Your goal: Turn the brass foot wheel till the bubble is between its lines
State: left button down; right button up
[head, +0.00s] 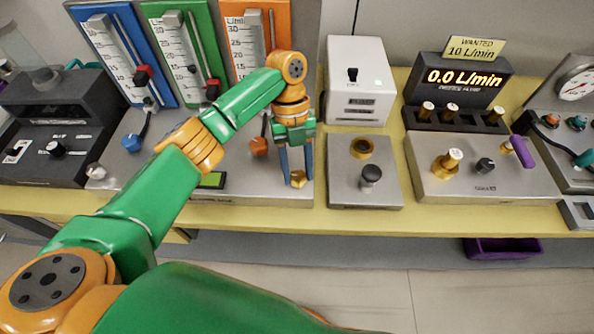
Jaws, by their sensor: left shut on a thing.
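The brass foot wheel (299,179) is a small gold knob at the front right corner of the grey flowmeter base (262,186). My left gripper (297,178) points down at it, with its blue fingers shut on the wheel. A bright green window in a dark frame (213,180) sits on the same base, left of the wheel. It may be the bubble level. My arm is close beside it, and the bubble and its lines are too small to make out. My right gripper is not in view.
Blue (112,38), green and orange flowmeter panels stand behind my arm. Further right is a flow display (464,78) reading 0.0 L/min. The yellow bench's front edge (420,222) is near.

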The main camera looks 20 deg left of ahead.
pick_arm(q)
jog(key=shift+m, duration=0.4)
jog(key=shift+c, duration=2.1)
grip_release()
